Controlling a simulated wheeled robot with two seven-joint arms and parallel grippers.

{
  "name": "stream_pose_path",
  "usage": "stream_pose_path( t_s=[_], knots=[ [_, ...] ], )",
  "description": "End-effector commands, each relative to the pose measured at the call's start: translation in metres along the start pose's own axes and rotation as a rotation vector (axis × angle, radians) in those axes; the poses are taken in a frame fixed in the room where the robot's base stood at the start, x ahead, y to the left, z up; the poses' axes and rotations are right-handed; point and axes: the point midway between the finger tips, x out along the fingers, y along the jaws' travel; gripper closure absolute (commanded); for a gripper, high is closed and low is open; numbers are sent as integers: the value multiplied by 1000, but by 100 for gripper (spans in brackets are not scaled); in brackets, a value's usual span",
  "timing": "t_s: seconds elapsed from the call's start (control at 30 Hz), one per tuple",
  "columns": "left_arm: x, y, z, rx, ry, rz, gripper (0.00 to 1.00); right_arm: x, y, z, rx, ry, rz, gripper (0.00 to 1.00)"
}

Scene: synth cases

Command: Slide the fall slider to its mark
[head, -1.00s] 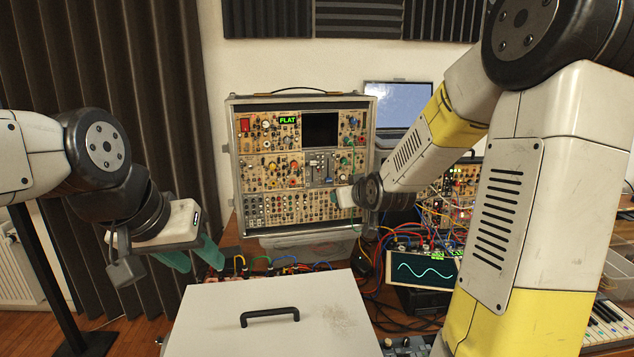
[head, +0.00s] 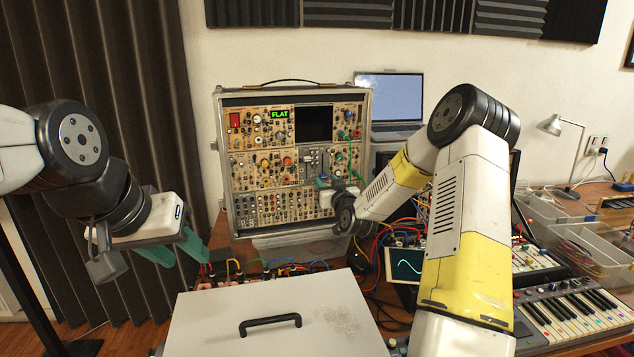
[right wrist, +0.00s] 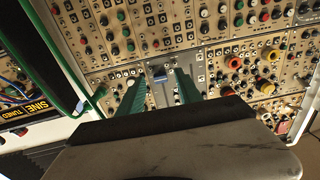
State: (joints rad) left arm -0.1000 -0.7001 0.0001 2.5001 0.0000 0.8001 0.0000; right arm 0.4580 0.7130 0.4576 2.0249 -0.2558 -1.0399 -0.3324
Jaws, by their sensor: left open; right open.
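The synth case (head: 222,170) stands upright on the table in the head view, with a grey slider panel (head: 315,158) near its middle right. My right gripper (right wrist: 159,82) is open in front of that panel in the right wrist view. Slider labels and the mark are too small to read. In the head view my right wrist partly hides the panel's lower part. My left gripper (head: 178,249) is open and empty, left of the case.
A white box lid with a black handle (head: 270,324) lies in front of the case. Patch cables (head: 375,240) and a small scope (head: 405,263) are right of it. A laptop (head: 388,98) stands behind; a keyboard (head: 565,310) and clear bins (head: 585,240) are far right.

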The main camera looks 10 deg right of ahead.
Motion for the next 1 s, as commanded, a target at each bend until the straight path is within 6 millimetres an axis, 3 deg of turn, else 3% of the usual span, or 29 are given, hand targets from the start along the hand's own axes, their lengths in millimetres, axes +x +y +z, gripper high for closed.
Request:
stream_pose_path(
  t_s=[0.17,0.43,0.67,1.0],
  knots=[
    [0,0,0,0,0,0,58,15,0,0,1,0,0,58],
    [0,0,0,0,0,0,58,16,0,0,0,-2,0,58],
    [0,0,0,0,0,0,58,16,0,0,0,-2,0,100],
    [0,0,0,0,0,0,58,16,0,0,0,-2,0,100]
  ],
)
